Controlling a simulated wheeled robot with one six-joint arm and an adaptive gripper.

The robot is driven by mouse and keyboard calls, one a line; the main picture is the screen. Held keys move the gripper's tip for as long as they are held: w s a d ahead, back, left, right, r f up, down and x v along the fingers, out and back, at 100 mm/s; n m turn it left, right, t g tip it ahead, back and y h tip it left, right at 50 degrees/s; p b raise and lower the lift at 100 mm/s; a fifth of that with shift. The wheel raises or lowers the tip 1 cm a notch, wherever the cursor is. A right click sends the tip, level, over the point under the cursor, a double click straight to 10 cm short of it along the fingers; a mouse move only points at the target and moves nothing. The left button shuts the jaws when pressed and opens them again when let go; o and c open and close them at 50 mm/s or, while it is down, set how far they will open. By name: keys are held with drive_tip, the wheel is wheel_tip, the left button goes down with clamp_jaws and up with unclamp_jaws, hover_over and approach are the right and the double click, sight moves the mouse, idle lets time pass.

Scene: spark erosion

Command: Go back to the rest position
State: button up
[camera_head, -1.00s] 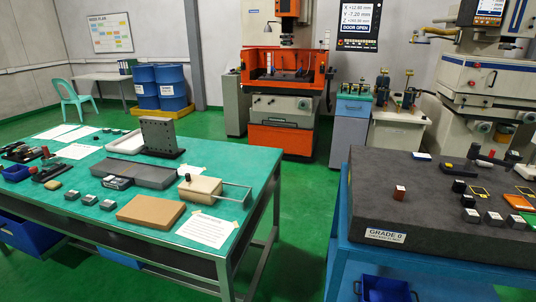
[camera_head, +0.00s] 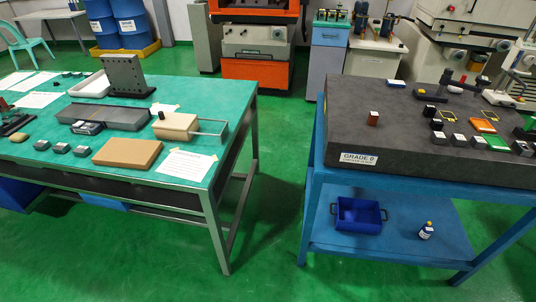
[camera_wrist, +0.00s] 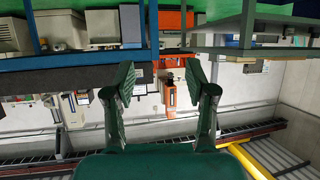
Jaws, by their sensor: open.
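My gripper (camera_wrist: 160,85) shows in the wrist view with its two dark green fingers spread apart. It is open, with nothing between the fingers. The wrist view is upside down, with the orange machine (camera_wrist: 172,88) far off behind the gap between the fingers. The gripper and arm do not show in the head view, so their place relative to the tables cannot be seen there.
A green-topped bench (camera_head: 130,170) with plates and blocks stands at left. A granite plate (camera_head: 350,120) on a blue stand (camera_head: 400,184) stands at right, with a blue bin (camera_head: 358,216) and a small bottle (camera_head: 427,231) on its lower shelf. Green floor (camera_head: 270,200) lies clear between them.

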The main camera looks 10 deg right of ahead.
drive_tip(key=s+a+r+t+y, duration=0.1)
drive_tip(key=s+r, duration=0.9)
drive_tip(key=r, duration=0.1)
drive_tip(key=shift+a+r+n+t, duration=0.2)
drive_tip(key=shift+a+n+t, duration=0.05)
drive_tip(key=shift+n+t, duration=0.05)
